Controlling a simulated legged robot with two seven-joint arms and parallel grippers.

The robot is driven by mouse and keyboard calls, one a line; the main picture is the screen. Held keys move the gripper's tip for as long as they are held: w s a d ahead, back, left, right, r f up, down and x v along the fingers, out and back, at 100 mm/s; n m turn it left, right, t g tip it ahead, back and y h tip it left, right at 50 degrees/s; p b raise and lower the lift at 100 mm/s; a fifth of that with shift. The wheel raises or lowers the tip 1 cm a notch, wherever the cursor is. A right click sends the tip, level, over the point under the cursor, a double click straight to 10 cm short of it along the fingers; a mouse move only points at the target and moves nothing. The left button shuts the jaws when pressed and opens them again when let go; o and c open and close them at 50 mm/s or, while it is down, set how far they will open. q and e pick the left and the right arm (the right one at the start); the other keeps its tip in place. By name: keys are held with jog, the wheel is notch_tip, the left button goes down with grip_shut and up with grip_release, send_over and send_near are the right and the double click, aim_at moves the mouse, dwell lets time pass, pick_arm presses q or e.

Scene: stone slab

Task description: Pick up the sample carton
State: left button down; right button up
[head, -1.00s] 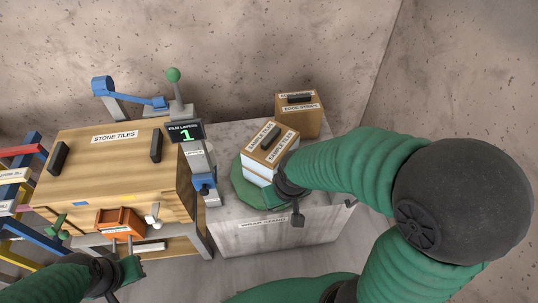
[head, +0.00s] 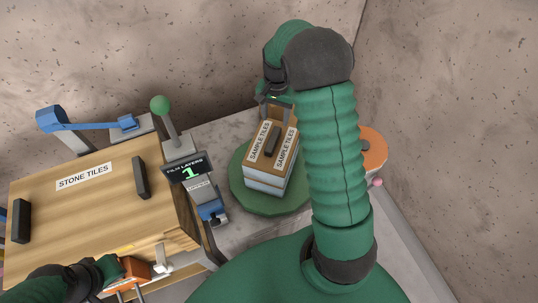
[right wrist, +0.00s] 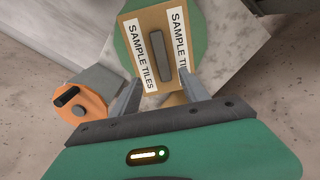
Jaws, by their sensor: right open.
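The sample carton (head: 260,141) is a brown-topped box with a dark handle, two "SAMPLE TILES" labels and pale sides. It stands on a round green turntable (head: 240,192). My right gripper (head: 275,103) is at the carton's far side, with its arm passing along the right. In the right wrist view its two grey fingers (right wrist: 159,78) are apart, pointing toward the carton top (right wrist: 139,28), with the dark handle between their lines. I see no grip on it. My left gripper (head: 115,272) is low at left by an orange part; its jaws are unclear.
A wooden "STONE TILES" crate (head: 100,210) fills the left. A film layers display (head: 188,168) and a lever with a green knob (head: 160,105) stand between crate and turntable. An orange disc (head: 373,148) is right of my right arm. Walls close the back.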

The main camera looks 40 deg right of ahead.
send_over(273, 138)
jog(key=f, duration=0.4)
jog(key=shift+s+d+f, duration=0.3)
jog(key=shift+s+f, duration=0.05)
jog(key=shift+s, duration=0.05)
jog(key=f, duration=0.2)
jog(key=w+f, duration=0.1)
jog(key=shift+w+a+f+p, duration=0.1)
jog(key=shift+a+f+p, duration=0.05)
jog(key=shift+f+p, duration=0.25)
jog(key=f, duration=0.2)
jog(key=f+p, duration=0.1)
jog(key=shift+s+a+f, duration=0.25)
jog(key=shift+s+f, duration=0.05)
jog(key=shift+s, duration=0.1)
jog(key=shift+f, duration=0.25)
pick_arm(q)
jog(key=shift+w+d+r, duration=0.1)
jog(key=shift+r, duration=0.75)
pick_arm(e)
jog(key=shift+w+d+f, duration=0.1)
jog(key=shift+w+f, duration=0.05)
jog(key=shift+w, duration=0.05)
jog(key=shift+c, duration=1.3)
grip_shut()
